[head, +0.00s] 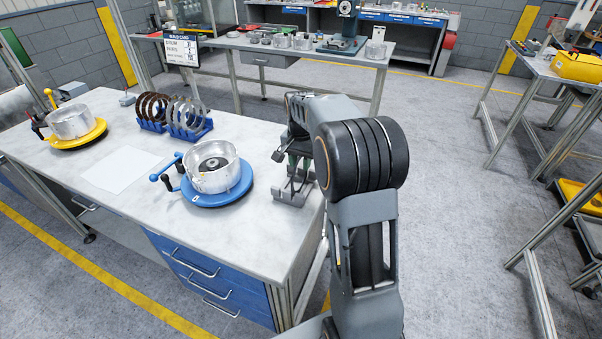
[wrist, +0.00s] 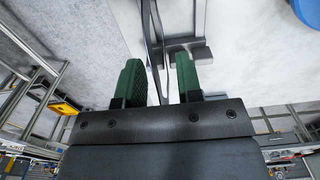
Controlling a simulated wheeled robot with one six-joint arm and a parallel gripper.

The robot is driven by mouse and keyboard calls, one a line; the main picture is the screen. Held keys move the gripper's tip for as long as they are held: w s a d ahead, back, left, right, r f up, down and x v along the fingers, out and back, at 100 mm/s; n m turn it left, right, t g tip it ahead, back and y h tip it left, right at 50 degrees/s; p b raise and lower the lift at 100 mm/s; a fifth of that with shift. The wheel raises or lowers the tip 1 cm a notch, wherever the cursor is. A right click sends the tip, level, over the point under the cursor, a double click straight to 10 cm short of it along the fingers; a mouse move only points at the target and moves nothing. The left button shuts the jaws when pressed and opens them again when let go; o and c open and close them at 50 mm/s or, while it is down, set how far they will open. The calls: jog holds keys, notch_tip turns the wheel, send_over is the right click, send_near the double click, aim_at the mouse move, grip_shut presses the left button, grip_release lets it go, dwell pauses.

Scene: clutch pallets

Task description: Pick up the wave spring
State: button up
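In the wrist view, a thin grey metal band (wrist: 155,45), seen nearly edge-on, runs between the two green finger pads; it looks like the wave spring. My gripper (wrist: 160,80) is open around it, with a visible gap to the right pad; contact on the left is unclear. A grey stand (wrist: 200,52) lies just beyond the fingertips. In the head view, my gripper (head: 297,158) points down over this grey stand (head: 292,192) at the table's right end. The spring cannot be made out clearly there.
A silver drum (head: 212,165) sits on a blue round fixture (head: 226,196) left of the stand. Blue racks (head: 190,133) hold brown and steel rings farther back. Another drum (head: 71,121) sits on a yellow fixture (head: 78,139). The front of the white tabletop (head: 255,235) is clear.

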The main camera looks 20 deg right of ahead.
grip_shut()
jog(key=shift+r, duration=0.1)
dwell(0.6)
